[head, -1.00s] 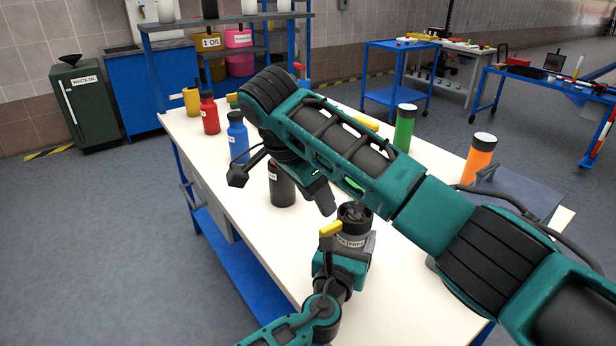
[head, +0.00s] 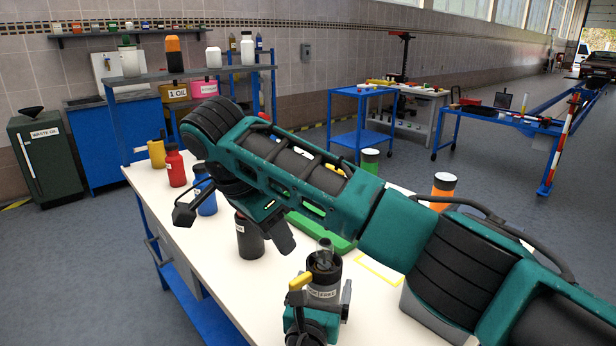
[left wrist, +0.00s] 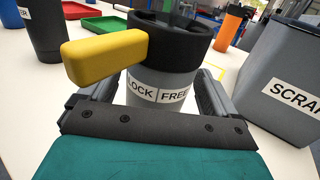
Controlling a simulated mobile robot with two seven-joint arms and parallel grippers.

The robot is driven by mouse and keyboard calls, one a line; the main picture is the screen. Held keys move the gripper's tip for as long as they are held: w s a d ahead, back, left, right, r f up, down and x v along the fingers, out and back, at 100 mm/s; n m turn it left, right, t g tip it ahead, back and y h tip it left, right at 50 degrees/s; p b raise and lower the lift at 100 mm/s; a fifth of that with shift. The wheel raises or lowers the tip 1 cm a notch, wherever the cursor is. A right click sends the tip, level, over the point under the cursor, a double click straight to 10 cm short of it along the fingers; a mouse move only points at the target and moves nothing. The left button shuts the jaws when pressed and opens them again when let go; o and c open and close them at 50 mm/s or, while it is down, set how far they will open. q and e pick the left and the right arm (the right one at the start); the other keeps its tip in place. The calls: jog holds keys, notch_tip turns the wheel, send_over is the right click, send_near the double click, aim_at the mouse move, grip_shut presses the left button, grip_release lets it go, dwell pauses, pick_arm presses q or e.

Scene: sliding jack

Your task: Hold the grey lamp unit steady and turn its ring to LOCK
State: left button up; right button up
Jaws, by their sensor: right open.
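The grey lamp unit (head: 325,280) stands upright at the near side of the bench, with a black ring on top and a yellow lever (head: 300,282) sticking out to the left. The left wrist view shows its LOCK and FREE label (left wrist: 157,93), with the yellow lever (left wrist: 105,57) to the left of LOCK. My left gripper (head: 322,308) has one finger on each side of the grey body, below the ring, and looks shut on it. My right gripper (head: 282,238) is open and empty, above and to the left of the unit; its arm crosses the picture from the right.
A dark bottle (head: 249,242) stands behind my right gripper. Red (head: 175,168), blue (head: 205,198), green (head: 369,161) and orange (head: 443,190) bottles stand farther along the bench. A green tray (head: 322,232) lies mid-bench. A grey SCRAP bin (left wrist: 280,85) is right of the unit.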

pick_arm(q)
jog(key=shift+o, duration=0.6)
